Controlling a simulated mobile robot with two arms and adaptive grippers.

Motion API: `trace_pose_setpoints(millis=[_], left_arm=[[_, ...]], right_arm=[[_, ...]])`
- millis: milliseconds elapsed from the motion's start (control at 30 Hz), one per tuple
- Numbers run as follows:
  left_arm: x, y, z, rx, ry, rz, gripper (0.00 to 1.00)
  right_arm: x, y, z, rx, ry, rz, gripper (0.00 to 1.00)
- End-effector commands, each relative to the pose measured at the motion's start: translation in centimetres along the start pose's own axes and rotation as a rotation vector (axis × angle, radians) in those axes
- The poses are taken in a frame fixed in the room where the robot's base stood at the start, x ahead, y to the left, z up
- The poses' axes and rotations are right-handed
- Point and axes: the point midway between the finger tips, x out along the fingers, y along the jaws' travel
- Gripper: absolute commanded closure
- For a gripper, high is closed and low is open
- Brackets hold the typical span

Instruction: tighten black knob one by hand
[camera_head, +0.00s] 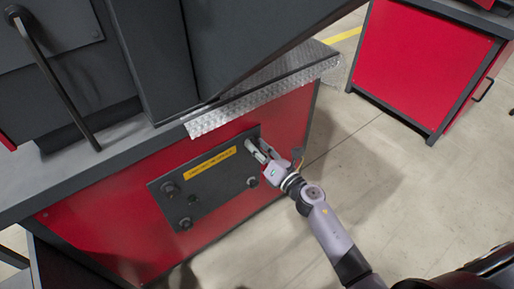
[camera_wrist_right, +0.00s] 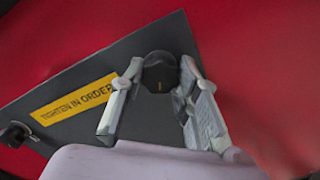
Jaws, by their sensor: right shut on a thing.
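A dark panel (camera_head: 215,180) on the red cabinet front carries several black knobs and a yellow label, which reads "TIGHTEN IN ORDER" in the right wrist view (camera_wrist_right: 75,97). My right gripper (camera_head: 258,148) is at the panel's upper right corner. In the right wrist view its two fingers (camera_wrist_right: 161,68) sit on either side of a round black knob (camera_wrist_right: 160,75) with a small yellow mark, and are shut on it. The head view hides this knob behind the gripper. No number shows on it. My left gripper is not in view.
Other black knobs sit at the panel's left (camera_head: 171,188), lower left (camera_head: 186,223) and lower right (camera_head: 252,182). A metal tread-plate ledge (camera_head: 260,90) overhangs above the panel. Open floor (camera_head: 400,180) lies to the right, before another red cabinet (camera_head: 425,65).

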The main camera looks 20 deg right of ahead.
Motion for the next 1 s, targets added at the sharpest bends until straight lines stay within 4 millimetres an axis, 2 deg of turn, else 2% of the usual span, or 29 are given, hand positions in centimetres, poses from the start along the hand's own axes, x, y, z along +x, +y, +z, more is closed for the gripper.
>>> trace_pose_setpoints(millis=[333, 400, 667, 1000], left_arm=[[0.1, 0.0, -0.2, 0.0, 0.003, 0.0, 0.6], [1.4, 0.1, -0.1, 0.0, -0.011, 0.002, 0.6], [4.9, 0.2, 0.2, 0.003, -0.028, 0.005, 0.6], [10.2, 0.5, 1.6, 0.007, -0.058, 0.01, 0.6]], right_arm=[[0.0, 0.0, 0.1, 0.068, 0.001, -0.001, 0.98], [0.0, 0.0, 0.1, 0.107, 0.001, -0.001, 0.98], [0.0, 0.0, 0.2, 0.317, 0.001, -0.002, 0.98], [0.0, 0.0, 0.1, 0.642, 0.001, -0.004, 0.98]])
